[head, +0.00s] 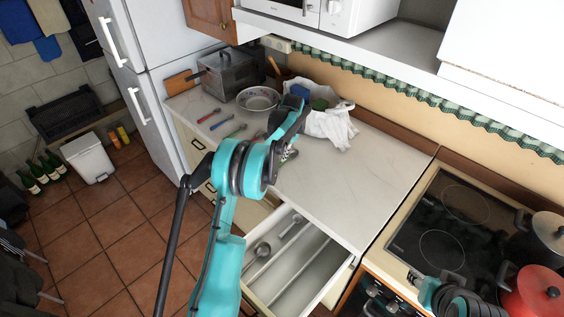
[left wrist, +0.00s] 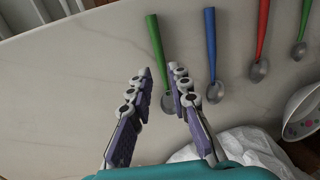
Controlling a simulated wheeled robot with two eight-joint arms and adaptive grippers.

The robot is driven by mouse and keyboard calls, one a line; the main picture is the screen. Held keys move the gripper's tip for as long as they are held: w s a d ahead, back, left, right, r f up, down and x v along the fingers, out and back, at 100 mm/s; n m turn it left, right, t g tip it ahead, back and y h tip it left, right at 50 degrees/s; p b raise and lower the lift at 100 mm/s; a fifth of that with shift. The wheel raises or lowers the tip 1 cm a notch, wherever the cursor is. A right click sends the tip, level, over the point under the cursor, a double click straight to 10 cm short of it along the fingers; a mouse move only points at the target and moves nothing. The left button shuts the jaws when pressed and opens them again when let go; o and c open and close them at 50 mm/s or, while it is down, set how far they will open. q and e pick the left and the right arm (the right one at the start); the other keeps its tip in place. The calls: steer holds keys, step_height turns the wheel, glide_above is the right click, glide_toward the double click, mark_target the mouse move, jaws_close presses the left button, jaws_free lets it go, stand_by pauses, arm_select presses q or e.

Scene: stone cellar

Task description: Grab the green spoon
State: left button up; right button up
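The green spoon (left wrist: 156,45) lies on the pale counter in the left wrist view, its handle pointing away and its bowl end near my fingertips. It also shows in the head view (head: 237,131), left of my arm. My left gripper (left wrist: 158,82) is open and empty. Its two fingers appear on either side of the spoon's lower part; whether they are at its height I cannot tell. A second green-handled spoon (left wrist: 304,25) lies at the far right of the left wrist view. Part of my right arm shows at the head view's lower right; its fingers are not clear.
A blue spoon (left wrist: 210,50) and a red spoon (left wrist: 261,40) lie beside the green spoon. An open drawer (head: 340,262) juts out below. The counter's right part is clear.

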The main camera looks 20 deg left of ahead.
mark_target(279, 164)
arm_select(q)
steer(key=f, duration=0.4)
steer(key=a+f+b, duration=0.1)
steer(key=f, duration=0.1)
steer(key=shift+w+a, duration=0.1)
steer(key=shift+w, duration=0.15)
steer(key=shift+r, duration=0.1)
jaws_close()
